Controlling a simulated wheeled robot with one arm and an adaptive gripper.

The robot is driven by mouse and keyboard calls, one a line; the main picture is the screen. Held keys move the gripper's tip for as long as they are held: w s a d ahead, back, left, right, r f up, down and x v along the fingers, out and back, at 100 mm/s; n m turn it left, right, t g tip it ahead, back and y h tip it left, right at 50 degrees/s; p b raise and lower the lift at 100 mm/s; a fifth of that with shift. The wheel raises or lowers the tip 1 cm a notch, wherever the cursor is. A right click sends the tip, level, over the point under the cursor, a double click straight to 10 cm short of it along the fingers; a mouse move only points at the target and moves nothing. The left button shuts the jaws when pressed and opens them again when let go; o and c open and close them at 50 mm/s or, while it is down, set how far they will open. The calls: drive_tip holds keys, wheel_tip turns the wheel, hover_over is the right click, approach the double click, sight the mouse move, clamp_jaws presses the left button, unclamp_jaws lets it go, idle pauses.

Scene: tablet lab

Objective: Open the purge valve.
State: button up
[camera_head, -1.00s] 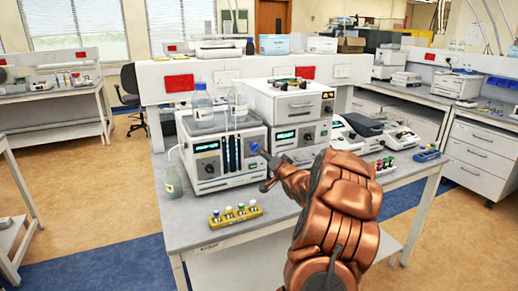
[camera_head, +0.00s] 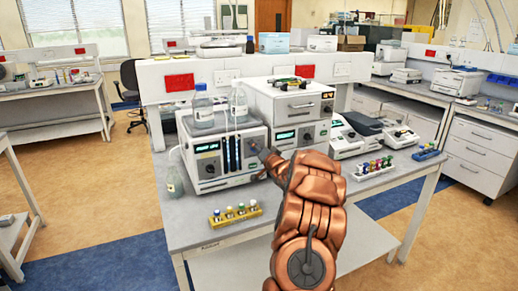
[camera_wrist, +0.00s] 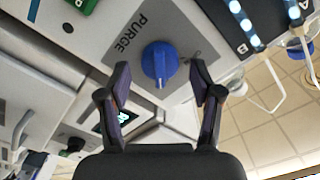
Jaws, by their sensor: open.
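The purge valve is a blue knob (camera_wrist: 160,60) on a grey panel marked PURGE, in the wrist view. Its raised grip lies roughly up and down in that picture, with a pale mark at the lower end. My gripper (camera_wrist: 160,74) is open and empty, with one finger on each side of the knob in the picture. I cannot tell whether the fingertips reach around it or stay just short of it. In the head view my gripper (camera_head: 264,153) is at the right front of the white instrument (camera_head: 212,185) and hides the knob.
Two bottles (camera_head: 203,112) stand on the instrument, and a flask (camera_head: 173,182) stands at its left. A yellow vial rack (camera_head: 236,215) sits at the bench's front edge. A second white unit (camera_head: 290,105) stands close on the right, beside my gripper.

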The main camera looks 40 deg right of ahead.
drive_tip(key=c, duration=1.1)
drive_tip(key=shift+c, duration=0.2)
drive_tip(key=shift+b, duration=0.3)
drive_tip(key=shift+w+a+n+b, duration=0.1)
drive_tip(key=shift+a+n+b, duration=0.05)
drive_tip(key=shift+n+b, duration=2.5)
drive_tip(key=shift+a+n+b, duration=0.15)
drive_tip(key=shift+n+b, duration=1.95)
drive_tip(key=shift+n, duration=1.2)
drive_tip(key=shift+w+a+n+b, duration=0.1)
drive_tip(key=shift+a+n+b, duration=0.05)
drive_tip(key=shift+n+b, duration=2.5)
drive_tip(key=shift+n, duration=0.5)
